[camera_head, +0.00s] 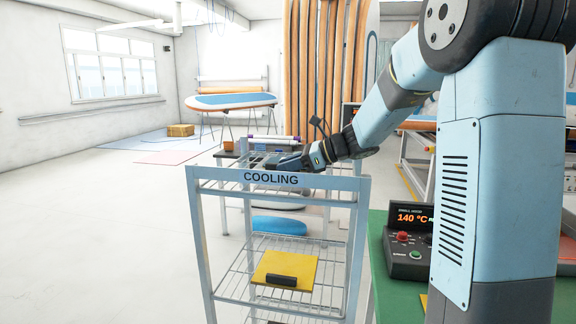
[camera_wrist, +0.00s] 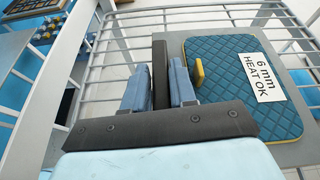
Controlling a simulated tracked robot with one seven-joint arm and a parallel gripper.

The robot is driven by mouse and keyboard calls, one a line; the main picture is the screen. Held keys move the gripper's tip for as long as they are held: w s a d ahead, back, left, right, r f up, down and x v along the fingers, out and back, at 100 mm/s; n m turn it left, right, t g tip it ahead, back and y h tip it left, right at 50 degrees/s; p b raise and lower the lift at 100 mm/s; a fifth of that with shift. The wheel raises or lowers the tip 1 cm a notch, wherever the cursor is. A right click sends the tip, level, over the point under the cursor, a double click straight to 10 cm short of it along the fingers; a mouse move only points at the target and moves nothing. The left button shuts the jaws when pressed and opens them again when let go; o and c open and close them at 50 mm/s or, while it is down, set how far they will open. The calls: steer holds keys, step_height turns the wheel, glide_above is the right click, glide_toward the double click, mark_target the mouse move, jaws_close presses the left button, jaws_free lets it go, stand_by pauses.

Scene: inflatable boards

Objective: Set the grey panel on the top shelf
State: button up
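My gripper (camera_head: 290,162) is at the top of the rack labelled COOLING (camera_head: 271,178), near its top shelf (camera_head: 235,172). In the wrist view, the two blue fingers of my gripper (camera_wrist: 160,92) are on either side of a narrow dark grey piece, which I take to be the grey panel (camera_wrist: 160,65), and appear shut on it. It reaches past the fingertips. Its full face does not show, and I cannot tell whether this is its edge or a handle. In the head view I cannot make it out.
A yellow panel (camera_head: 299,268) with a dark handle lies on a lower wire shelf. In the wrist view, a blue quilted mat (camera_wrist: 225,65) marked 6 mm HEAT OK lies right of the fingers, near metal rails (camera_wrist: 215,17). A control box (camera_head: 405,262) stands on a green surface.

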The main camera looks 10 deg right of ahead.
steer(key=o, duration=0.4)
steer(key=shift+r, duration=0.1)
steer(key=v, duration=1.1)
steer(key=shift+s, duration=0.1)
steer(key=shift+s+d+r, duration=0.1)
steer(key=shift+d, duration=0.2)
steer(key=shift+s, duration=0.15)
steer(key=s+a+n+h, duration=0.1)
steer(key=s, duration=0.2)
steer(key=s+a+f+n+g+h, duration=0.1)
steer(key=s+n, duration=0.1)
steer(key=s+a+n+h, duration=0.1)
steer(key=s+n, duration=0.1)
steer(key=s, duration=0.1)
steer(key=shift+s+a+f, duration=0.2)
steer(key=shift+s, duration=0.15)
steer(key=s+d+f+n+h, duration=0.1)
steer(key=s+f+n+h, duration=0.1)
steer(key=s+n, duration=0.3)
steer(key=s+d+f+n+t+h, duration=0.1)
steer(key=s+n+h, duration=0.3)
steer(key=s, duration=0.4)
steer(key=s+d+f+n+h, duration=0.2)
steer(key=s+n+h, duration=0.1)
steer(key=s+n, duration=0.4)
steer(key=shift+s+d+f+t+h, duration=0.3)
steer(key=shift+d+f+t, duration=0.05)
steer(key=shift+t, duration=0.05)
